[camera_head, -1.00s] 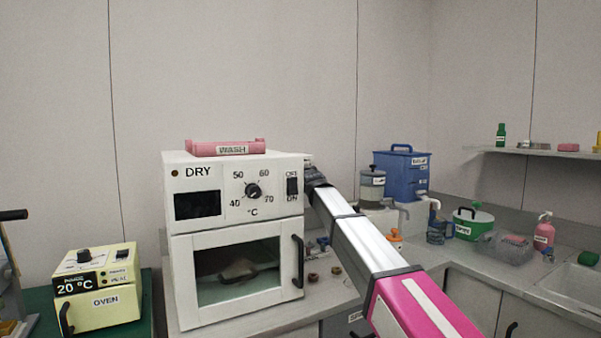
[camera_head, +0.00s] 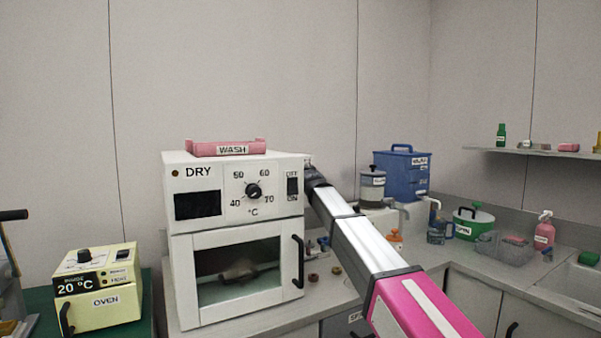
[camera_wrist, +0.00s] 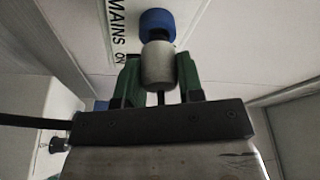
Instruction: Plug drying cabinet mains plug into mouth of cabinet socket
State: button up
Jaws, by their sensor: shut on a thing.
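In the wrist view my gripper (camera_wrist: 157,88) has green fingers shut on a grey, rounded plug (camera_wrist: 158,65). Just beyond the plug is a blue round socket (camera_wrist: 157,20) on a white panel, beside a label reading MAINS ON. The plug's front end lines up closely with the socket, with a dark part between them. I cannot tell whether it touches or enters the mouth. In the head view the white drying cabinet (camera_head: 183,245), marked DRY, stands on the counter. My arm reaches to its right side, and the gripper, plug and socket are hidden there.
A pink WASH tray (camera_head: 200,149) lies on the cabinet. A yellow oven (camera_head: 105,305) stands at left. Right of my arm are a blue container (camera_head: 400,178), a green pot (camera_head: 472,226) and a sink (camera_head: 575,285). A dark bar (camera_wrist: 35,122) shows left of my gripper.

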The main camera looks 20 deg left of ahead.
jog(key=shift+w+a, duration=0.6)
jog(key=shift+a, duration=0.15)
jog(key=o, duration=1)
jog(key=s+d, duration=0.6)
jog(key=d, duration=0.1)
jog(key=w+d+f+g+h, duration=0.1)
jog(key=w+f+g+h, duration=0.15)
jog(key=f, duration=0.35)
jog(key=w+d+f+g+h, duration=0.1)
jog(key=w+f+g+h, duration=0.15)
jog(key=f, duration=0.45)
jog(key=shift+s+d+f+n+g+h, duration=0.25)
jog(key=shift+d+f+n+g+h, duration=0.2)
jog(key=shift+d+f+g+h, duration=1.15)
jog(key=shift+s+d+f+n+g+h, duration=0.25)
jog(key=shift+d+f+n+g+h, duration=0.45)
jog(key=shift+f, duration=1.85)
jog(key=shift+s+d+f+n+g+h, duration=0.2)
jog(key=shift+d+f+g+h, duration=0.7)
jog(key=shift+d+f+g, duration=0.85)
jog(key=shift+s+a+f+t, duration=0.2)
jog(key=shift+f+t, duration=0.1)
jog(key=shift+t, duration=0.15)
